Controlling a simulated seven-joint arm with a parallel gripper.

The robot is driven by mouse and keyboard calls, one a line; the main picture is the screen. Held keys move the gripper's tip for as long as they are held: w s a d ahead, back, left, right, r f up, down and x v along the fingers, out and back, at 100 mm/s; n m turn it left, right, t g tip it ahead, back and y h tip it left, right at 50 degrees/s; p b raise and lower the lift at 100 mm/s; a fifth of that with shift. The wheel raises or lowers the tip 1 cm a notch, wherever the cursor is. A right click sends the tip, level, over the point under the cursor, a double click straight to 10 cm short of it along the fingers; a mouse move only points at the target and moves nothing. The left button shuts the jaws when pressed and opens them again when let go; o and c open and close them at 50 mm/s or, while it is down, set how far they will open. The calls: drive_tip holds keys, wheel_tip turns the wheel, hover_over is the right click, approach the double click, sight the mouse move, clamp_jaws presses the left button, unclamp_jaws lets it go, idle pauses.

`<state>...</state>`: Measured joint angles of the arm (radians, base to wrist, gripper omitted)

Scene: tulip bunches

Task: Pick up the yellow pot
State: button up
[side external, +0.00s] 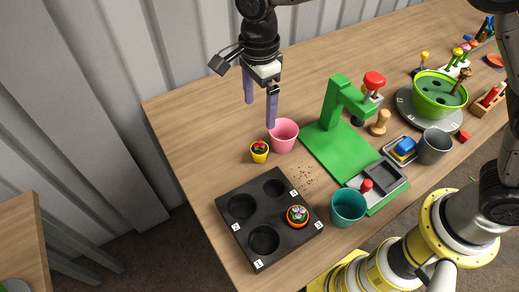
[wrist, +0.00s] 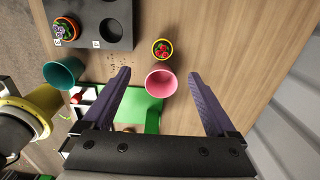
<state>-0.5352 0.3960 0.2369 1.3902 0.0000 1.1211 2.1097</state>
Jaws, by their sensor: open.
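The small yellow pot (side external: 259,153) holds a red plant and stands upright on the wooden table, just left of the pink cup (side external: 285,135). In the wrist view, the yellow pot (wrist: 161,50) shows its rim and red top, just beyond the pink cup (wrist: 161,81). My gripper (side external: 259,113) is open and empty, with its purple fingers above the table near the pink cup. In the wrist view its fingers (wrist: 161,75) stand wide apart, with the pot and cup showing in the gap between them.
A black tray (side external: 236,191) with round holes lies in front, holding an orange pot (side external: 298,215). A green press (side external: 338,110) stands to the right, with a teal cup (side external: 348,207) in front. Brown crumbs (side external: 305,178) lie near the tray. The table left of my gripper is clear.

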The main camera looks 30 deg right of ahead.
hover_over(259, 141)
drive_tip(key=f, duration=0.7)
drive_tip(key=shift+s+a+f, duration=0.15)
drive_tip(key=shift+s+f, duration=0.2)
drive_tip(key=shift+s, duration=0.05)
drive_tip(key=shift+w+f, duration=0.15)
drive_tip(key=shift+f, duration=1.3)
drive_tip(key=shift+w+f, duration=0.15)
drive_tip(key=shift+f, duration=1.25)
drive_tip(key=shift+c, duration=0.3)
clamp_jaws()
